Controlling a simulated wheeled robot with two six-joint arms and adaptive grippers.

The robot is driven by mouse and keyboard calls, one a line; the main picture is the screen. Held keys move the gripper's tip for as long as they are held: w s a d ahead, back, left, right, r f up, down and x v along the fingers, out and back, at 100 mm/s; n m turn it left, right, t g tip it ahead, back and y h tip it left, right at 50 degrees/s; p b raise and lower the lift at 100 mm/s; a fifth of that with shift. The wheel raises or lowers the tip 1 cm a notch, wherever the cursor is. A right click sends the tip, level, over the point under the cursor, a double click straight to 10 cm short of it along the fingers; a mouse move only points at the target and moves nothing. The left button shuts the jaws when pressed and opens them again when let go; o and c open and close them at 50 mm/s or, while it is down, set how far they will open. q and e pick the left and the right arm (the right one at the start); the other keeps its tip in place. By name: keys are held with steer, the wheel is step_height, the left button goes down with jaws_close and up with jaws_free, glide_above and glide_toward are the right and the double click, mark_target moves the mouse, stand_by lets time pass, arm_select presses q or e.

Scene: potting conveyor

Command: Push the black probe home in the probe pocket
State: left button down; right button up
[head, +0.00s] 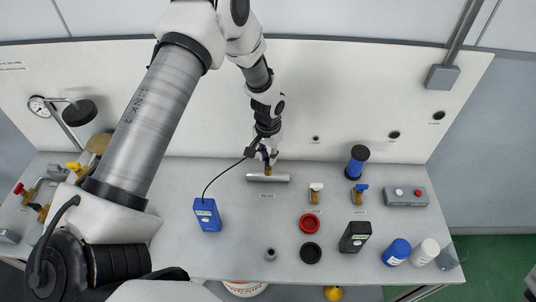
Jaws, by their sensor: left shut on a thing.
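My left gripper (266,156) is shut on the black probe (251,149), above a short horizontal silver pipe (280,178) at the back of the table. The probe is small and mostly hidden by the fingers. A thin black cable runs from it down to a blue handheld meter (207,214) on the table. A brass fitting (267,170) stands on the pipe under the fingertips and looks like the probe pocket. I cannot tell how deep the probe sits in it. My right gripper is not in view.
To the right stand two small valves (316,193), a blue-and-black cylinder (357,162) and a grey switch box (405,196). In front are a red ring (310,224), a black ring (311,253) and a black meter (355,237). A white panel (350,100) rises behind.

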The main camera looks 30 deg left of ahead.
arm_select(q)
steer(key=shift+f+b, duration=0.45)
steer(key=shift+f, duration=0.4)
steer(key=c, duration=0.9)
jaws_free()
steer(key=shift+c, duration=0.2)
steer(key=shift+r, duration=0.1)
step_height(320, 180, up, 12)
